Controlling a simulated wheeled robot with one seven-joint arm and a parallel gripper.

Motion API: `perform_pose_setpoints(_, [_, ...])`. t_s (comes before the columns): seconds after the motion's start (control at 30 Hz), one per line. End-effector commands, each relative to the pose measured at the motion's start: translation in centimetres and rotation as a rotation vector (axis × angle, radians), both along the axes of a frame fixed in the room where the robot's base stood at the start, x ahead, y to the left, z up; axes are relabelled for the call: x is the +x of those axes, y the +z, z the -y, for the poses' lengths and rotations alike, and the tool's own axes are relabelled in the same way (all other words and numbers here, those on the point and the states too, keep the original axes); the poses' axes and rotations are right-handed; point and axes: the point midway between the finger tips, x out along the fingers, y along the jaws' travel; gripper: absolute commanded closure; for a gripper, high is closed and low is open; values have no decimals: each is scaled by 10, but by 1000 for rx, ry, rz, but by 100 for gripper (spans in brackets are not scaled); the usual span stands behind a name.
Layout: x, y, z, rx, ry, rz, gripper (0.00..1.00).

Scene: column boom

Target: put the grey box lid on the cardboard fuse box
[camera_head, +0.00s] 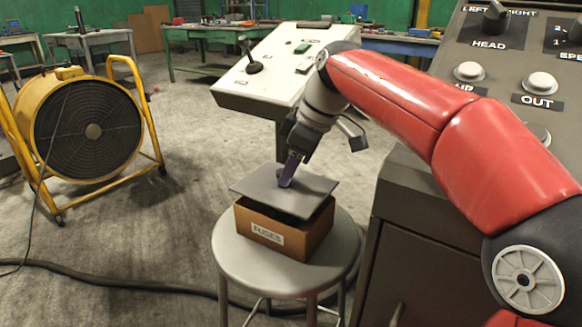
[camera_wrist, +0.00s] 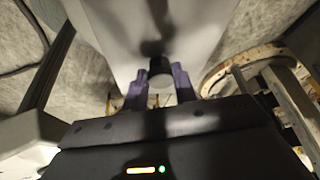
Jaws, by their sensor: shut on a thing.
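The grey box lid (camera_head: 262,190) is a flat plate, held by my gripper (camera_head: 287,180) just over the cardboard fuse box (camera_head: 290,240). The box is brown with a "FUSES" label and stands on a round grey stool. The lid looks slightly tilted and shifted to the left of the box; a dark gap shows under its right side. I cannot tell whether it touches the rim. In the wrist view, my purple fingers (camera_wrist: 160,85) are shut on a dark knob in front of the pale lid (camera_wrist: 115,40). The inside of the box is hidden.
A dark control console (camera_head: 415,235) stands close on the right, and a pale control desk (camera_head: 285,62) behind. A yellow fan (camera_head: 88,130) stands at left. A black cable (camera_head: 110,283) crosses the floor.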

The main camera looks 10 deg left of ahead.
Motion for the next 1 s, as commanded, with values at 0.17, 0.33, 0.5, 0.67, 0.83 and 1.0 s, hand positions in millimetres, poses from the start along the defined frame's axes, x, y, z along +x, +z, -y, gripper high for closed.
perform_pose_setpoints(0.17, [0, -3, 0, 0, 0, 0, 97])
perform_pose_setpoints(0.33, [0, -8, 0, 0, 0, 0, 97])
perform_pose_setpoints(0.5, [0, -13, 0, 0, 0, 0, 97])
perform_pose_setpoints(0.67, [0, -13, 0, 1, 0, 0, 97])
perform_pose_setpoints(0.83, [0, -13, 0, 1, 0, 0, 97])
perform_pose_setpoints(1.0, [0, -13, 0, 0, 0, 0, 97])
